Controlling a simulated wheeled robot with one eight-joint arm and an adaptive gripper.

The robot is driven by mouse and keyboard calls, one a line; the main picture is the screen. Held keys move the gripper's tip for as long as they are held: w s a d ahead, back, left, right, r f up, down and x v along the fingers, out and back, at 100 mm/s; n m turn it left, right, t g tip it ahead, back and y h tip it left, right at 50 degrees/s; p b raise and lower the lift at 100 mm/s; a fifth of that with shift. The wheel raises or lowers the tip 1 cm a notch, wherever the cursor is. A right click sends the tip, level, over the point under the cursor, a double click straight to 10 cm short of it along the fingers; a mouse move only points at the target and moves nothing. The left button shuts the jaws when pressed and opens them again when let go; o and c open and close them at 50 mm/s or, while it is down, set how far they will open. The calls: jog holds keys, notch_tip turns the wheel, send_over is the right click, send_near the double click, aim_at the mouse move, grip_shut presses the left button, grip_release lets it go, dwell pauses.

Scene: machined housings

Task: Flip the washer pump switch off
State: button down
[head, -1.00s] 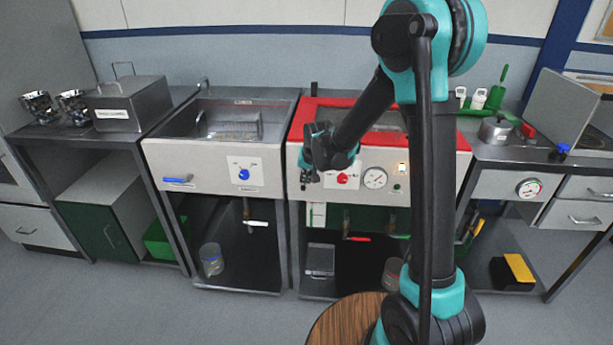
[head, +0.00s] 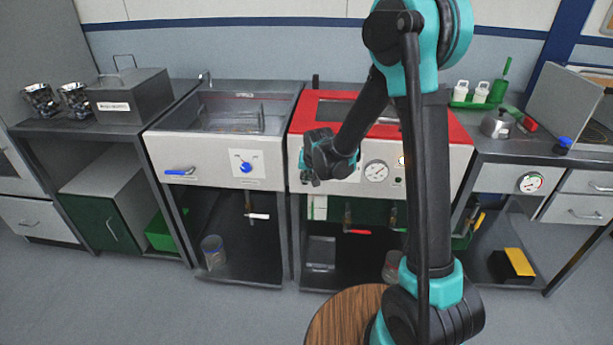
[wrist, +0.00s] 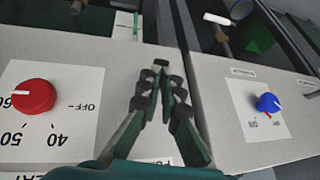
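The blue knob switch (head: 246,167) sits on a white plate on the front panel of the left, grey-topped washer unit (head: 215,172). It also shows in the wrist view (wrist: 268,103), at the right, with small labels too blurred to read surely; its setting is unclear. My gripper (head: 311,180) is in front of the red-topped unit's left edge, right of the blue knob and apart from it. In the wrist view my gripper (wrist: 160,72) has its fingertips drawn close together with nothing held, near the seam between the two units.
A red dial knob (wrist: 33,96) with numbers is at the left of the wrist view; my gripper hides it in the head view. A blue-handled lever (head: 180,172) is left of the switch. A pressure gauge (head: 376,171) is on the red-topped unit (head: 455,130).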

dwell(0.3)
jog(key=shift+w+r, duration=0.1)
jog(key=shift+r, duration=0.5)
jog(key=s+f+v, duration=0.1)
jog(key=v, duration=1.3)
jog(key=s+d+f+h, duration=0.1)
jog(key=s+d+f, duration=0.3)
jog(key=s+d, duration=0.7)
jog(key=s+d+f+g+h, duration=0.1)
jog(key=s+d+f, duration=0.4)
jog(key=s+d, duration=0.6)
jog(key=shift+d, duration=0.3)
jog(key=c, duration=2.3)
grip_release()
